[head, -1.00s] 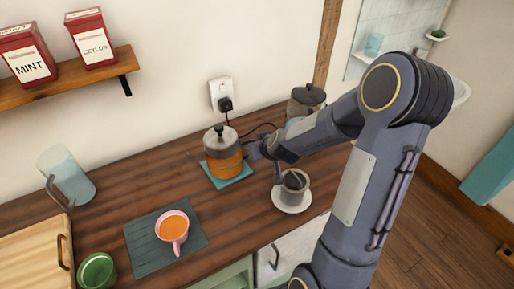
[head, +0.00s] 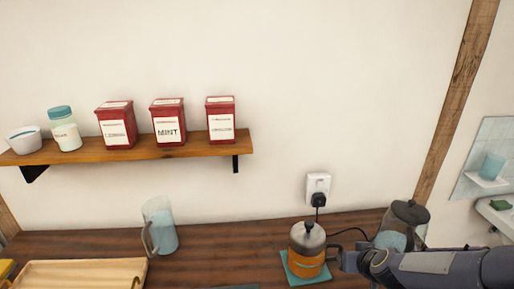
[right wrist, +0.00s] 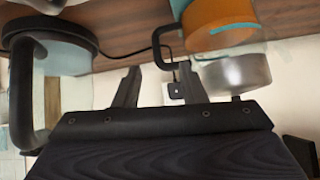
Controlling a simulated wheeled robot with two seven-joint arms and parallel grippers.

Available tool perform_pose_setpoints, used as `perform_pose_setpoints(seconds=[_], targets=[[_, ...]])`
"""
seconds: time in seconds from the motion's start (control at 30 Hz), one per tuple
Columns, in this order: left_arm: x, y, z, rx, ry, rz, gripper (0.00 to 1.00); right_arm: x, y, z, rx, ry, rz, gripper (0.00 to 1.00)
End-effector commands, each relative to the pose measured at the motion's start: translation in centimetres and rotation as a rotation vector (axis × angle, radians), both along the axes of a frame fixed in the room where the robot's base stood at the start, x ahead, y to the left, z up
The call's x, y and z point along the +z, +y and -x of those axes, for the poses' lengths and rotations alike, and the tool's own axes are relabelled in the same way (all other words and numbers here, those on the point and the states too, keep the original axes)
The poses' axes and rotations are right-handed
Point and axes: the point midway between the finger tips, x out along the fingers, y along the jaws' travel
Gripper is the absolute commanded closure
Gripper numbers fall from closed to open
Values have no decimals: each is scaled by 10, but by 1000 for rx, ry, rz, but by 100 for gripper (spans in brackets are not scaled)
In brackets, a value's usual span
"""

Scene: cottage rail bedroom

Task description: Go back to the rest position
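My right gripper (head: 352,262) is just right of the orange pot (head: 310,264) in the head view, low at the counter. In the right wrist view its two fingers (right wrist: 157,88) stand apart with nothing held between them. The orange pot (right wrist: 218,22) is at the upper right there, its dark handle (right wrist: 158,48) just beyond the fingertips; I cannot tell whether they touch. The pot stands upright on a teal mat (head: 292,277). My left gripper is not in view.
A dark-lidded glass kettle (head: 408,216) stands behind my right arm. A black plug and cord (head: 319,200) hang from the wall socket. A glass pitcher (head: 160,228) and wooden tray (head: 80,275) are at left. A shelf (head: 200,148) holds red tins above.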

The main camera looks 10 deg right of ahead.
Motion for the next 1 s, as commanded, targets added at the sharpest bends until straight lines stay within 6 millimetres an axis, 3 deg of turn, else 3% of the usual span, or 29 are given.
perform_pose_setpoints(seconds=[0.17,0.3,0.5,0.6,0.73,1.0], targets=[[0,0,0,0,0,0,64,43,43,28,86,-12,-129,63],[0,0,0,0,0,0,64,76,90,86,175,49,-258,63],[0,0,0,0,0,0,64,84,122,171,215,193,-336,63],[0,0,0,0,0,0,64,81,127,197,208,245,-344,63],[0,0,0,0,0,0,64,78,128,211,197,278,-347,63],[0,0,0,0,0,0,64,78,128,211,197,278,-347,63]])
